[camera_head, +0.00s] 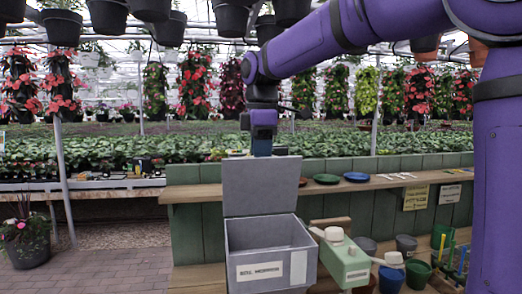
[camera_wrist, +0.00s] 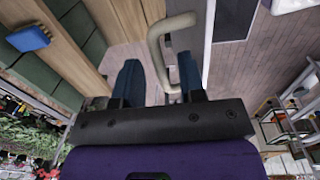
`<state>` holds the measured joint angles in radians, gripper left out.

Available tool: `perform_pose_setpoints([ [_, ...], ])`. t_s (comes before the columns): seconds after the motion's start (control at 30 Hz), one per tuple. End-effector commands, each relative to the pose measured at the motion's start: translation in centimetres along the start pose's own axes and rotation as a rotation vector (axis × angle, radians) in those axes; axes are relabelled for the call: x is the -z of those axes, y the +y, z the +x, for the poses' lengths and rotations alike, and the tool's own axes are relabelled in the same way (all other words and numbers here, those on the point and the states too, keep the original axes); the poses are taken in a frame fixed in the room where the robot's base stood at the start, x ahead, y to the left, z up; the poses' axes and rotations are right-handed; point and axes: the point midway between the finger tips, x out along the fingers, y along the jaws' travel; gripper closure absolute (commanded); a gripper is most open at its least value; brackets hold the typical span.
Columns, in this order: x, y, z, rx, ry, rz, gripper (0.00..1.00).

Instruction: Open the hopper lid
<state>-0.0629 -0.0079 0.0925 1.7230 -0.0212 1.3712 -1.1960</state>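The grey hopper (camera_head: 270,246) stands at the bench's front, with a white label on its front. Its flat grey lid (camera_head: 262,186) stands about upright at the back of the box, and the box is open at the top. My arm comes down behind the lid, which hides my fingers in the head view. In the wrist view my gripper (camera_wrist: 160,80) has two blue fingers spread apart. A beige U-shaped handle (camera_wrist: 154,48) lies ahead of them, its lower end between the fingers. I cannot tell whether a finger touches it.
A green box (camera_head: 345,262) with a beige knob stands right of the hopper. Several pots, including a blue one (camera_head: 391,278), are further right. Green and blue saucers (camera_head: 356,177) lie on the wooden shelf behind. Hanging pots fill the top. Paved floor (camera_head: 120,270) is clear at left.

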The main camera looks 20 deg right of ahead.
Motion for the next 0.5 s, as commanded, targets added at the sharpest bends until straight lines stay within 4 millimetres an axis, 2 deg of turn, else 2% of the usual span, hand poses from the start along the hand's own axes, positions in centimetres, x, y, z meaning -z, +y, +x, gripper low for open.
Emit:
perform_pose_setpoints([
  [0.13,0.00,0.00,-0.01,0.000,0.000,0.000,0.63],
  [0.17,0.00,0.00,-0.01,0.000,0.000,0.000,0.68],
  [0.3,0.01,0.00,-0.02,0.000,0.000,0.000,1.00],
  [0.5,0.01,0.03,-0.03,0.002,0.000,0.000,1.00],
])
